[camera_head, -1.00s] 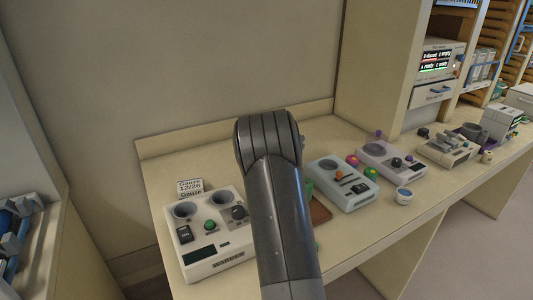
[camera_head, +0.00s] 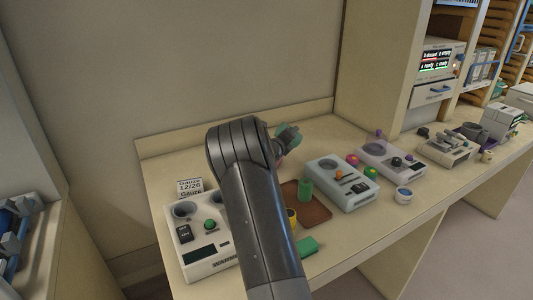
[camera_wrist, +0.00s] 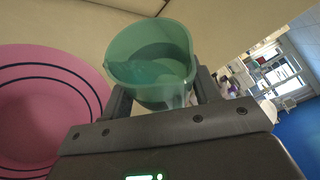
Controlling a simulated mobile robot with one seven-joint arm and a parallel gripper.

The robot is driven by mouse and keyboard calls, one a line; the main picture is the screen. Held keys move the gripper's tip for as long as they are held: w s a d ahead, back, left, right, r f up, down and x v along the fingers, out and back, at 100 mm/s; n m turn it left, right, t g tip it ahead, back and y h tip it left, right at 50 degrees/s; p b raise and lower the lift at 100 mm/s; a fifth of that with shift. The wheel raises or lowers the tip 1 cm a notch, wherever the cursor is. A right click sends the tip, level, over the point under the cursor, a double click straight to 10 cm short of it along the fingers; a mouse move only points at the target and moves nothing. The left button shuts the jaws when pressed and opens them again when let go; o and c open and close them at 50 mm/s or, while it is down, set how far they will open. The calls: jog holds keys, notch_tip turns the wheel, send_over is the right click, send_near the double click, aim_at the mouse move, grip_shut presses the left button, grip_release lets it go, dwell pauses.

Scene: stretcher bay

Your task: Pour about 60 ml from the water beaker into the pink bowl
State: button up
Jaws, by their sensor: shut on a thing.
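My gripper (camera_wrist: 160,105) is shut on a green, see-through beaker (camera_wrist: 150,52), with one finger on each side of it. The beaker's open mouth faces the wrist camera, and water seems to show inside; its exact level is unclear. The pink bowl (camera_wrist: 48,112), with dark rings inside, is at the left in the wrist view, beside the beaker and cut by the frame edge. I cannot make out a stream into it. In the head view the beaker (camera_head: 288,136) shows past my arm's elbow, above the back of the counter; the bowl there is mostly hidden by my arm.
A brown tray (camera_head: 318,216) holds a green cylinder (camera_head: 305,189). A yellow cup (camera_head: 291,217) and green block (camera_head: 307,247) are close by. White devices stand left (camera_head: 203,262) and right (camera_head: 345,183) of my arm. A small white cup (camera_head: 403,195) sits near the front edge.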

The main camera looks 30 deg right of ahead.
jog(key=shift+r+n+h, duration=0.4)
jog(key=shift+r+n, duration=0.1)
jog(key=shift+n, duration=0.4)
jog(key=shift+r, duration=0.1)
jog(key=shift+w+a, duration=0.1)
jog(key=shift+w+a+r+n+t+p, duration=0.1)
jog(key=shift+r+n+t+p, duration=0.2)
jog(key=shift+n+p, duration=0.35)
dwell(0.8)
jog(key=shift+w+a+r+n+h+p, duration=0.3)
jog(key=shift+a+r+n+h, duration=0.2)
jog(key=shift+r, duration=0.2)
dwell(0.3)
jog(key=shift+s+d+f, duration=0.2)
jog(key=shift+d+f, duration=0.05)
jog(key=shift+d, duration=0.05)
jog(key=m, duration=0.1)
jog(key=f+m+y, duration=0.1)
jog(key=f+m, duration=0.1)
jog(key=m, duration=0.1)
jog(key=shift+s+d+f+y, duration=0.15)
jog(key=shift+s+d+y, duration=0.15)
jog(key=shift+d, duration=0.1)
jog(key=shift+w+f+m+g+y, duration=0.1)
jog(key=shift+f+m+g+y, duration=0.4)
jog(key=shift+m, duration=0.35)
jog(key=shift+f, duration=0.3)
